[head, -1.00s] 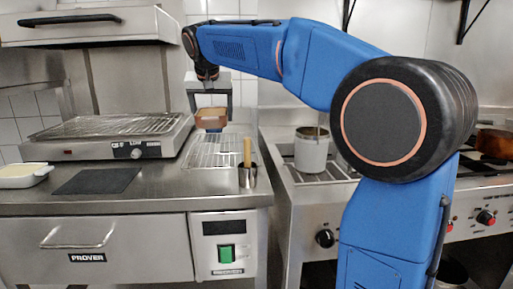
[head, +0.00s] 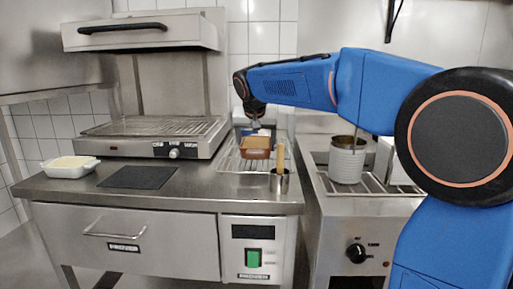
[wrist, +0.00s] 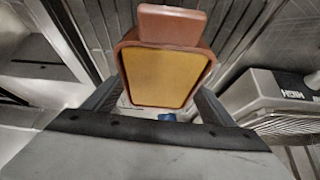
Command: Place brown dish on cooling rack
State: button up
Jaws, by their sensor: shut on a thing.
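The brown dish (head: 255,153), with a yellow filling, hangs at or just above the wire cooling rack (head: 228,163); I cannot tell whether it touches. The rack lies on the steel counter between the grill and the stove. My gripper (head: 256,136) reaches down from above onto the dish. In the wrist view the brown dish (wrist: 165,28) sits between the two fingers of my gripper (wrist: 155,92), which are shut on it. The far part of the rack is hidden behind the dish and arm.
A metal cup with a wooden-handled tool (head: 280,180) stands at the rack's front right. A salamander grill (head: 150,145) is to the left, with a dark mat (head: 137,178) and white dish (head: 70,168) before it. A pot (head: 347,160) stands on the stove.

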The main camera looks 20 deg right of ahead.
jog(key=shift+f, duration=0.6)
jog(key=shift+f, duration=0.15)
jog(key=o, duration=1.7)
jog(key=shift+f, duration=0.1)
jog(key=shift+c, duration=0.2)
jog(key=shift+s+r, duration=0.1)
jog(key=shift+r, duration=0.2)
jog(key=v, duration=1.1)
jog(key=shift+s+a+r, duration=0.1)
jog(key=shift+s+r, duration=0.1)
jog(key=shift+r, duration=0.15)
jog(key=shift+s, duration=0.1)
